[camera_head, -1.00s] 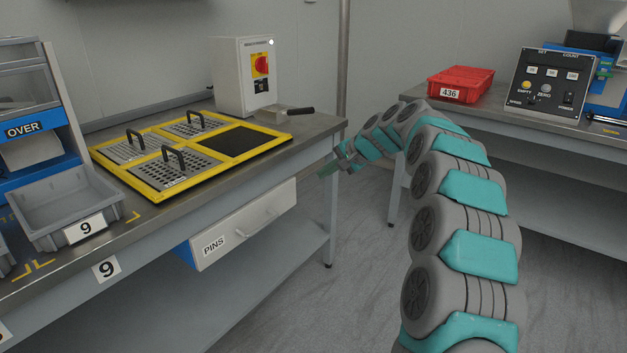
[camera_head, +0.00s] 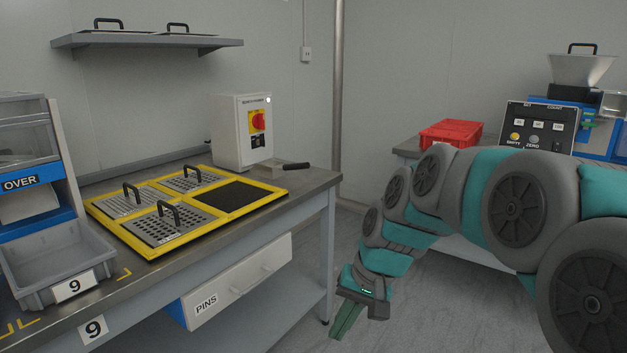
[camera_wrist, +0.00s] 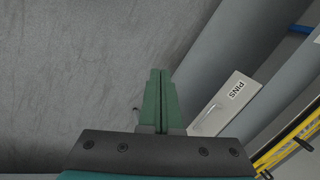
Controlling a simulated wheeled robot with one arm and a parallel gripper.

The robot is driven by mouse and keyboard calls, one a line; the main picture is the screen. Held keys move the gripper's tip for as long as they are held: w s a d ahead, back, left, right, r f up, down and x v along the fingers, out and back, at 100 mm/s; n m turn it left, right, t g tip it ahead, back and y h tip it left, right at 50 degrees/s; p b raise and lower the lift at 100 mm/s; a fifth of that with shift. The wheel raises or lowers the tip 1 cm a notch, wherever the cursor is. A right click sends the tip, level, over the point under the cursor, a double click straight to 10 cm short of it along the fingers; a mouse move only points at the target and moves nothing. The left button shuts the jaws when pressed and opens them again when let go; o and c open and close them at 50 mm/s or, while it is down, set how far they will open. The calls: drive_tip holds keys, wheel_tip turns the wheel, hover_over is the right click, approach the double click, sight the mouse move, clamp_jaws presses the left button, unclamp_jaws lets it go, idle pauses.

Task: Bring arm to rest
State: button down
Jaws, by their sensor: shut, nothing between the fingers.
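My gripper (camera_head: 345,318) hangs beside the right end of the left bench, pointing down toward the floor. In the wrist view my gripper (camera_wrist: 159,75) shows its two green fingers pressed together with nothing between them. My arm comes in from the right side of the head view and bends down to the gripper. Below the fingers the wrist view shows grey floor (camera_wrist: 70,60).
The left bench (camera_head: 300,185) carries a yellow frame with perforated plates (camera_head: 125,241), a switch box (camera_head: 241,135) and a grey bin (camera_head: 60,262). The PINS drawer (camera_head: 238,280) is under it. A red tray (camera_head: 452,133) and counter box (camera_head: 540,126) stand behind my arm.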

drive_tip(key=s+d+f+h, duration=0.1)
drive_tip(key=s+d+f, duration=0.1)
drive_tip(key=s, duration=0.6)
drive_tip(key=s+d+f+n+g+h, duration=0.1)
drive_tip(key=s+d+f, duration=0.1)
drive_tip(key=s+d, duration=0.3)
drive_tip(key=s+d+f+g+h, duration=0.1)
drive_tip(key=s+d+f+h, duration=0.1)
drive_tip(key=s, duration=1)
drive_tip(key=shift+d+f+n, duration=0.3)
drive_tip(key=shift+d+f, duration=0.2)
drive_tip(key=shift+d, duration=0.15)
drive_tip(key=shift+s, duration=0.1)
